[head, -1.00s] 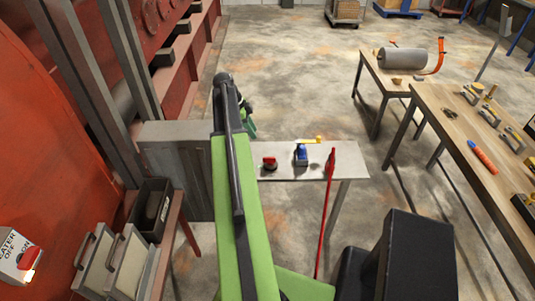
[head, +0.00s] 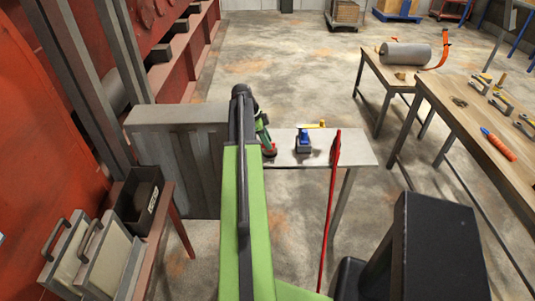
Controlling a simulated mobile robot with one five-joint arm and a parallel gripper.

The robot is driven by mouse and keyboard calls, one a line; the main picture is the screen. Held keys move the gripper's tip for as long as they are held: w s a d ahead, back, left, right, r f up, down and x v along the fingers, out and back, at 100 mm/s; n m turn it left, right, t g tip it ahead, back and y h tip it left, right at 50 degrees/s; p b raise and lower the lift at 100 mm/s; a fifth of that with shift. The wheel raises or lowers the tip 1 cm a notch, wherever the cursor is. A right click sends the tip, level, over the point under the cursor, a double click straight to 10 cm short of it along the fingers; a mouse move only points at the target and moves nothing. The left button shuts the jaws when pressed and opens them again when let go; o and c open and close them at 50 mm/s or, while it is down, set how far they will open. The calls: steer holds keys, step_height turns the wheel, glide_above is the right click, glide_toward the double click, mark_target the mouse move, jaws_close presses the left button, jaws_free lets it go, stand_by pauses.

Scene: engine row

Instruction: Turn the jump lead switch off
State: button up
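A small red knob (head: 271,153) sits at the left part of a narrow grey bench and is mostly hidden by my gripper. A blue block with a yellow lever (head: 304,142) stands to its right, the lever pointing right. No label is readable, so I cannot tell which of them is the jump lead switch. My gripper (head: 265,138) shows as a small dark and green shape beyond my arm, at or just above the red knob. Its fingers are too small and covered to tell open from shut, or whether they touch the knob.
The narrow bench (head: 352,157) has bare room at its right end. A thin red upright (head: 333,190) stands at its front. A grey cabinet (head: 180,118) is left of my arm, with a black bin (head: 138,200) nearer. A wooden table (head: 450,115) is at right.

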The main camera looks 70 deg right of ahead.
steer(key=shift+s+f, duration=0.15)
steer(key=shift+f, duration=0.35)
steer(key=shift+r, duration=0.15)
steer(key=shift+c, duration=0.2)
